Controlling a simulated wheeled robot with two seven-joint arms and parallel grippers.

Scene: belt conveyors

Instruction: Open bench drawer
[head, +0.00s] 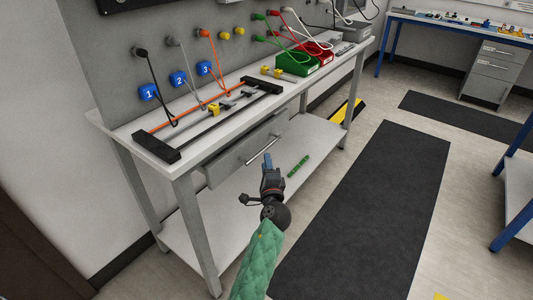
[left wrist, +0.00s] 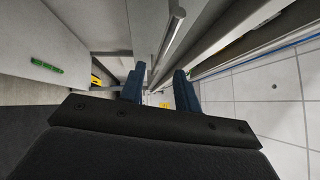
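The bench drawer (head: 232,160) is a grey front under the white bench top, with a light bar handle (head: 263,150) across it. I cannot tell whether the drawer stands slightly out. My left gripper (head: 267,159) is just in front of the handle in the head view, its blue fingers pointing toward the drawer. In the left wrist view the two blue fingers (left wrist: 160,88) are apart with nothing held between them. The bar handle (left wrist: 170,34) runs ahead of the fingertips, in line with the gap; I see no contact. My right gripper is out of view.
The workbench top (head: 155,148) carries a black-ended frame, green and red bins and cables. A green strip (head: 299,166) lies on the lower shelf (head: 240,222). A dark floor mat (head: 365,210) lies to the right, with open floor around it.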

